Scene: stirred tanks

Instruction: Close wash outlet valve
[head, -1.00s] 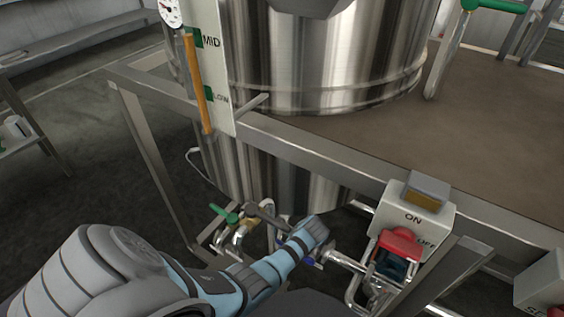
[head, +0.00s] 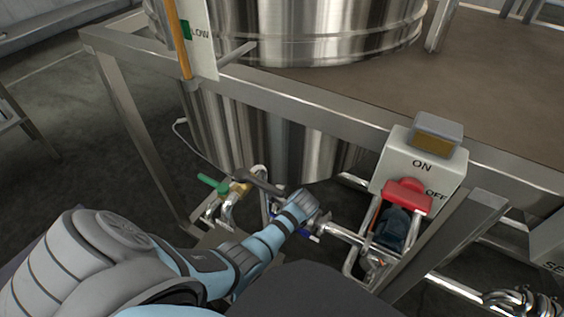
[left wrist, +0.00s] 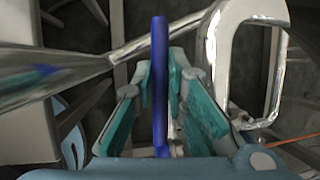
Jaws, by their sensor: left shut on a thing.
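A blue valve handle (left wrist: 160,85) stands between the teal finger pads of my left gripper (left wrist: 158,98) in the left wrist view, seen edge-on. The gripper is shut on it. In the head view my left gripper (head: 306,214) reaches down to the pipework under the tank, and a bit of the blue handle (head: 311,237) shows beside it. My wrist hides most of the handle and the fingers there. A shiny pipe (head: 345,234) runs from the valve to the right. My right gripper is not in view.
A green-handled valve (head: 212,184) on a yellow fitting is close on the left. A switch box with a red cover (head: 408,194) and a pump (head: 393,228) stand to the right. The steel frame beam (head: 290,112) and tank (head: 300,35) are above.

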